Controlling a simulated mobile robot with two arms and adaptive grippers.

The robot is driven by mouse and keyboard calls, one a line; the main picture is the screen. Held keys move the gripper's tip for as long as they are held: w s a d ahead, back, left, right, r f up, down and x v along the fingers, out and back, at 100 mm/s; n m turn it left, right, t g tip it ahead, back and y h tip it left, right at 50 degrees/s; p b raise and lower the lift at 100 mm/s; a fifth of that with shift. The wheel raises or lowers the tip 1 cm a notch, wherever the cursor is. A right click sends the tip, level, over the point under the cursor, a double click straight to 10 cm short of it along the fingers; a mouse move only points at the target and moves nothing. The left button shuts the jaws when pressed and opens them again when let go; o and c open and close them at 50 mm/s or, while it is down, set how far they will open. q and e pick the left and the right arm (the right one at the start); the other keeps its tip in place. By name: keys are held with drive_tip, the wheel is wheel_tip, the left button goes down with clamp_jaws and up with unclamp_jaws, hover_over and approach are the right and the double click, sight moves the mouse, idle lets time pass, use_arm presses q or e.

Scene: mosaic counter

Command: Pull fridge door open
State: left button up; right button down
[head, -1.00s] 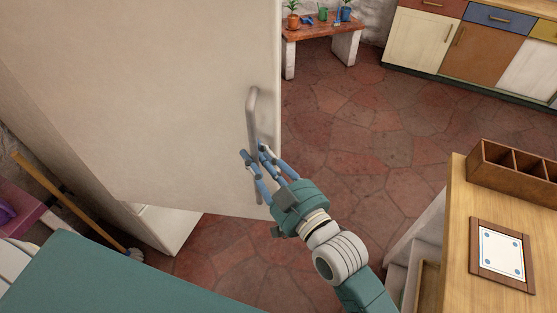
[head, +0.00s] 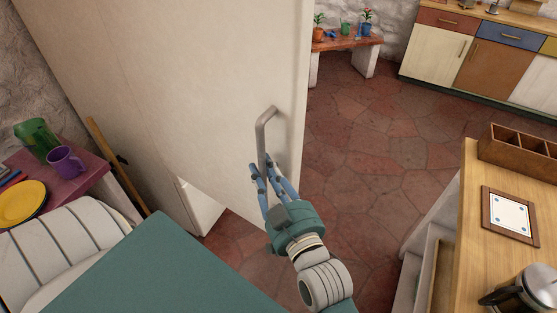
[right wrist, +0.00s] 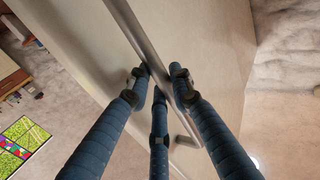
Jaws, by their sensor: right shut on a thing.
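The tall cream fridge door (head: 215,95) fills the upper left middle of the head view. Its grey bar handle (head: 266,125) is near the door's right edge. My right gripper (head: 266,175) is shut on the lower part of the handle. In the right wrist view the handle (right wrist: 132,32) runs between the blue fingers of my right gripper (right wrist: 160,88). A pale lower part of the fridge (head: 204,207) shows under the door's slanted bottom edge. The fridge's inside is hidden, and I cannot tell how wide any gap is. My left gripper is not in view.
A pink table (head: 92,178) with a purple mug (head: 65,161) and yellow plate (head: 20,203) is at left, beside a broom handle (head: 120,170). A wooden counter (head: 476,258) with a metal pot (head: 526,290) is at right. The red stone floor (head: 370,150) between is clear.

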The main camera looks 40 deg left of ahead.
drive_tip(key=shift+s+a, duration=0.1)
drive_tip(key=shift+s, duration=0.3)
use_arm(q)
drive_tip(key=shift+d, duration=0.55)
use_arm(e)
drive_tip(key=c, duration=1.6)
unclamp_jaws()
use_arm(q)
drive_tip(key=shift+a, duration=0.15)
use_arm(e)
drive_tip(key=shift+o, duration=0.2)
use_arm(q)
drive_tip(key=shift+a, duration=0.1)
use_arm(e)
drive_tip(key=v, duration=1.2)
